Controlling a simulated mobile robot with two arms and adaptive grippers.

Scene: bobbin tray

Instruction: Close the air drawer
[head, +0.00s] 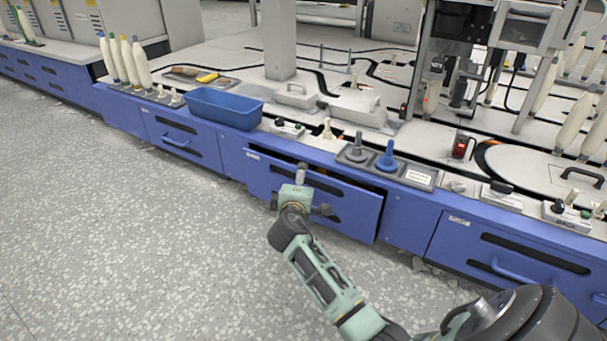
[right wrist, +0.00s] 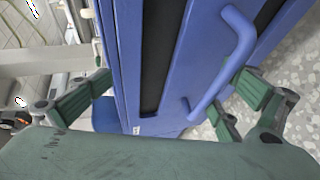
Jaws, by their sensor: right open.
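The blue drawer (head: 352,208) in the middle of the machine's front stands partly open. A dark gap shows behind its top edge in the head view. In the right wrist view its blue front (right wrist: 203,50) fills the middle, with a dark slot and a blue handle (right wrist: 238,55). My right gripper (head: 302,192) is at the drawer front and hides part of it. In the right wrist view the right gripper (right wrist: 172,98) is open, with green fingers on both sides of the drawer front. I cannot tell whether they touch it. My left gripper is out of view.
Shut blue drawers with handles flank it, one at the left (head: 185,150) and one at the right (head: 510,258). On the worktop above stand a blue bin (head: 225,108), a grey and a blue peg (head: 387,157), and white bobbins. The speckled floor (head: 130,240) in front is clear.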

